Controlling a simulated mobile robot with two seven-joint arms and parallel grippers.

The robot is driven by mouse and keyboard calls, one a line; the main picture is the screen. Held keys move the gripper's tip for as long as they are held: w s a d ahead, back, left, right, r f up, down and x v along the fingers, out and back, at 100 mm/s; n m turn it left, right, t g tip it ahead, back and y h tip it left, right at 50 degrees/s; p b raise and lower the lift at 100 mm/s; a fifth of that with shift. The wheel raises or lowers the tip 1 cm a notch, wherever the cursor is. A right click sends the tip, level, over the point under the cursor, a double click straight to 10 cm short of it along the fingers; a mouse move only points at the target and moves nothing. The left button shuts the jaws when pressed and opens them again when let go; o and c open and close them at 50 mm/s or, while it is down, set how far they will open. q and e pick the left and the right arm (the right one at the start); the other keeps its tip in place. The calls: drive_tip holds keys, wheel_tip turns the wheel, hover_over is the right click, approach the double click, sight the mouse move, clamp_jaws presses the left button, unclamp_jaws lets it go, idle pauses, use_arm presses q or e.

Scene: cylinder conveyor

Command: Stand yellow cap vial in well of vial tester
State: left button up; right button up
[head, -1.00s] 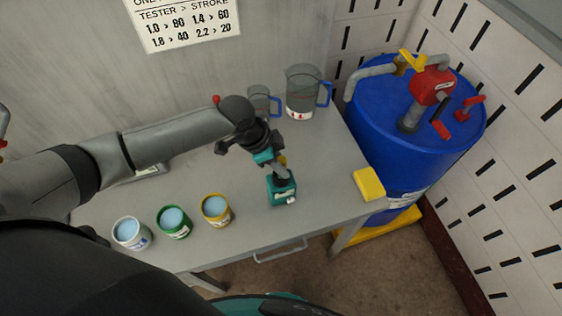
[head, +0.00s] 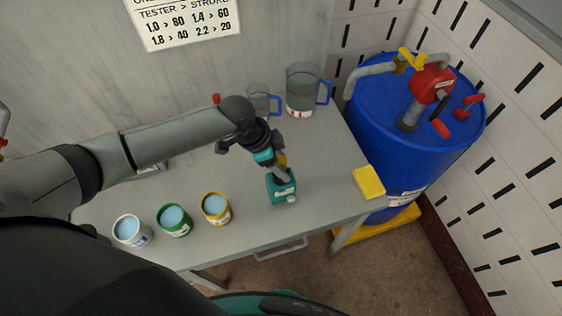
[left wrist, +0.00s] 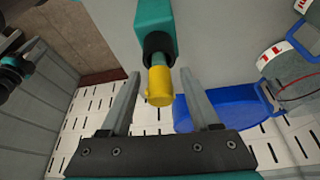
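The vial tester (head: 283,190) is a small teal box near the front right of the table. It also shows in the left wrist view (left wrist: 152,18), with a black round well (left wrist: 158,46). The yellow cap vial (left wrist: 160,86) stands with its lower end in that well, its cap towards my left gripper. The cap also shows in the head view (head: 282,161). My left gripper (left wrist: 160,74) is open, with one finger on each side of the vial and visible gaps between. How deep the vial sits is hidden. My right gripper is not in view.
White (head: 132,231), green (head: 174,220) and yellow (head: 216,209) cups stand along the front left of the table (head: 320,165). Two clear jugs (head: 302,92) (head: 259,100) stand at the back. A yellow block (head: 369,182) lies at the right edge, beside a blue drum (head: 390,150).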

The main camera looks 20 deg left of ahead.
use_arm(q)
drive_tip(key=v, duration=1.5)
idle(0.4)
